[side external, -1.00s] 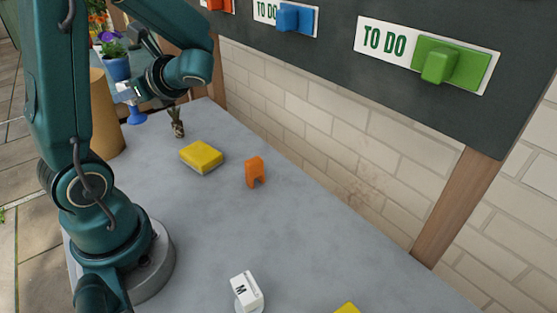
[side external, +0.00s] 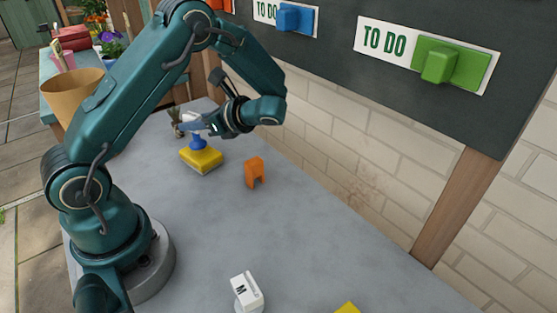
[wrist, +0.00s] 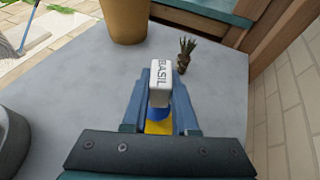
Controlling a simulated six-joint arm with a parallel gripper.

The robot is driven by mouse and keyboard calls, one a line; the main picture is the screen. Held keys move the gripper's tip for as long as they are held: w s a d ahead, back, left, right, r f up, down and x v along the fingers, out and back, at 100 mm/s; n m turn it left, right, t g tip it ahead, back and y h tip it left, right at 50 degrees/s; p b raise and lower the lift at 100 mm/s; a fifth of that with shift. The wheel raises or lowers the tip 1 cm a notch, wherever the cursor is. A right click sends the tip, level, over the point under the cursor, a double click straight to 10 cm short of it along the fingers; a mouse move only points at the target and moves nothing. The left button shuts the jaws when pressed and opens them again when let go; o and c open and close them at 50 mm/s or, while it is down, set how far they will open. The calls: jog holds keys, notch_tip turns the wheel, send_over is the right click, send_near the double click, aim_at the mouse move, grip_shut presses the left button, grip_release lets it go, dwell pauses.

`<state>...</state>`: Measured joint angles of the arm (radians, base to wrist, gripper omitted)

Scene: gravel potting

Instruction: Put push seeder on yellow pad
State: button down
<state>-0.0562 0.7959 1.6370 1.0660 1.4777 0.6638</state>
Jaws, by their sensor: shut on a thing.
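The push seeder (side external: 198,142) appears as a blue flared piece under a white block in the side view. In the wrist view its white top (wrist: 160,82) reads BASIL, with blue below. My gripper (side external: 200,124) is shut on it, its fingers on either side of the white top. The seeder is upright over the yellow pad (side external: 202,160), which also shows under it in the wrist view (wrist: 158,128). I cannot tell whether its base touches the pad or hangs just above it.
An orange arch-shaped block (side external: 254,171) stands right of the pad. A small potted plant (wrist: 185,55) and a tan pot (wrist: 124,18) stand beyond. A white lettered block (side external: 245,289) and another yellow piece (side external: 347,308) are at the front. The table's middle is clear.

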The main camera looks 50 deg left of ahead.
jog(key=shift+f, duration=0.9)
jog(key=c, duration=0.7)
grip_release()
jog(key=shift+f, duration=0.1)
jog(key=shift+d+r, duration=0.15)
jog(key=shift+r, duration=0.05)
jog(key=s+d+r+n+t+h, duration=0.2)
jog(key=d+r+n+t+h, duration=0.1)
jog(key=d, duration=0.4)
jog(key=s+d+r+n+t+h, duration=0.2)
jog(key=d+r+n+t+h, duration=0.1)
jog(key=d+n+t+h, duration=0.1)
jog(key=s+d+r+n+t+h, duration=0.2)
jog(key=d+n+h, duration=0.3)
jog(key=d, duration=0.5)
jog(key=shift+s+d+r+n+t, duration=0.1)
jog(key=shift+d+r+n+t, duration=0.3)
jog(key=shift+r+n+t, duration=0.4)
